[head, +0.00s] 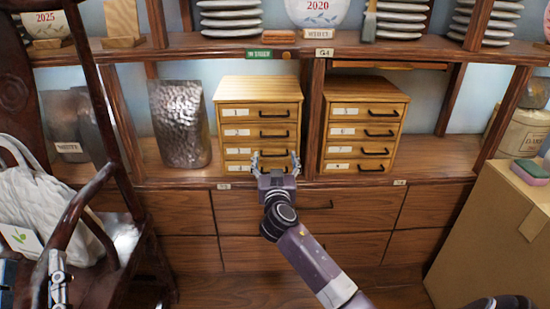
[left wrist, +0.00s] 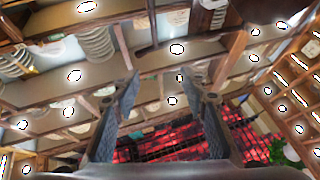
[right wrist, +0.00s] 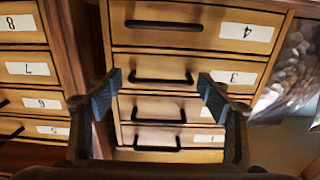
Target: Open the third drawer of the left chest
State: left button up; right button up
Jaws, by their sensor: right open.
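The left chest (head: 258,90) is light wood with four stacked drawers, black bar handles and numbered white labels. It stands on the shelf, all drawers looking shut. Its third drawer (head: 238,151) has my right gripper (head: 275,163) in front of it, hiding part of its front. The right wrist view is upside down: the drawer labelled 3 (right wrist: 236,76) has its handle (right wrist: 160,79) between the open fingers of my right gripper (right wrist: 158,88). Contact cannot be told. My left gripper (head: 58,278) is far left, away from the chest; its fingers stand apart and empty in the left wrist view (left wrist: 163,88).
A similar right chest (head: 366,88) stands just right, beyond a wooden post. A hammered silver bag (head: 180,122) stands close on the left. Closed wide drawers (head: 320,217) lie below the shelf. A cardboard box (head: 490,230) is at right, a dark wooden chair (head: 100,190) at left.

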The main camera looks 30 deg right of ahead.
pick_arm(q)
jog(key=shift+s+r+t, duration=0.4)
jog(key=shift+r, duration=0.3)
pick_arm(e)
jog(key=shift+x, duration=0.75)
jog(key=shift+c, duration=0.4)
